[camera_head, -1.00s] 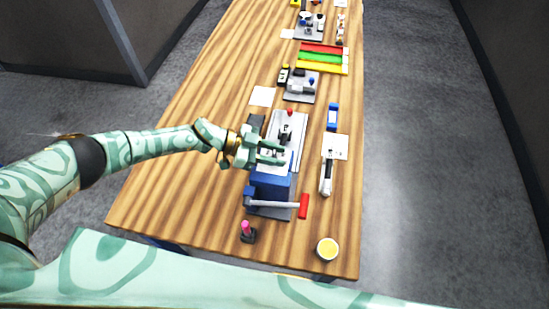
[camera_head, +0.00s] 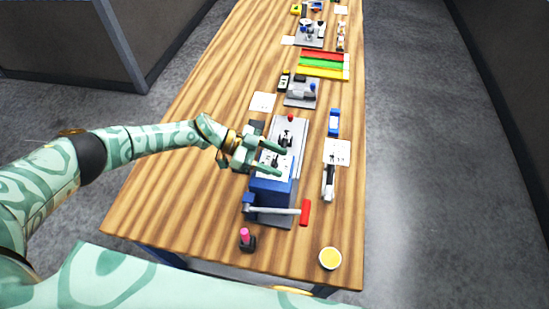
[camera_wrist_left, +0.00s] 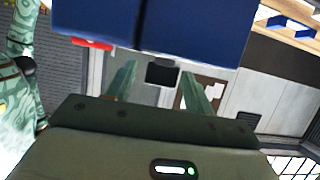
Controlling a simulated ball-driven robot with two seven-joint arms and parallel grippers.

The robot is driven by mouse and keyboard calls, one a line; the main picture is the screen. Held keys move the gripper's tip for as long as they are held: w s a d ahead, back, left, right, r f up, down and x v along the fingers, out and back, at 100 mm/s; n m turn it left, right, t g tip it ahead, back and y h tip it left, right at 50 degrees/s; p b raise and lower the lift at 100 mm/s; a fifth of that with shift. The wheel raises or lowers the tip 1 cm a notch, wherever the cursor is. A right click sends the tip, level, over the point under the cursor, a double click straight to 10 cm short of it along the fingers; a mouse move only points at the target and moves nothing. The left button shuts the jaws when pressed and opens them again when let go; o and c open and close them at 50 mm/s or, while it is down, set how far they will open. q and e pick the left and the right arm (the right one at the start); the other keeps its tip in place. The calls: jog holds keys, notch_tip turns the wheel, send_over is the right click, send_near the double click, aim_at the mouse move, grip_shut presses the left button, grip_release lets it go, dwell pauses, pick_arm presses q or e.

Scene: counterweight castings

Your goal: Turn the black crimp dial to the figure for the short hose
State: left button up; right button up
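The blue press machine (camera_head: 272,188) stands on a grey plate on the wooden bench. A small black dial-like part (camera_head: 276,160) shows on its pale top face; its figures are too small to read. My left gripper (camera_head: 284,160) is open, its fingers apart over this face, with the black part between them in the picture. Contact cannot be made out. In the left wrist view, the open fingers (camera_wrist_left: 159,88) have a dark block (camera_wrist_left: 162,74) between them, below the blue body (camera_wrist_left: 195,25). My right gripper is out of view.
A lever with a red grip (camera_head: 305,212) sticks out at the machine's near side. A pink-topped part (camera_head: 245,237), a yellow-topped cup (camera_head: 330,258), a crimping tool (camera_head: 328,180) and a white card (camera_head: 337,152) lie around it. The bench's left side is clear.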

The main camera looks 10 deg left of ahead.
pick_arm(q)
jog(key=shift+a+r, duration=0.1)
jog(key=shift+a+r, duration=0.1)
jog(key=shift+a, duration=0.25)
jog(key=b+v, duration=0.2)
jog(key=v, duration=1.3)
jog(key=shift+a+b, duration=0.2)
jog(key=shift+b, duration=0.1)
jog(key=shift+a, duration=0.15)
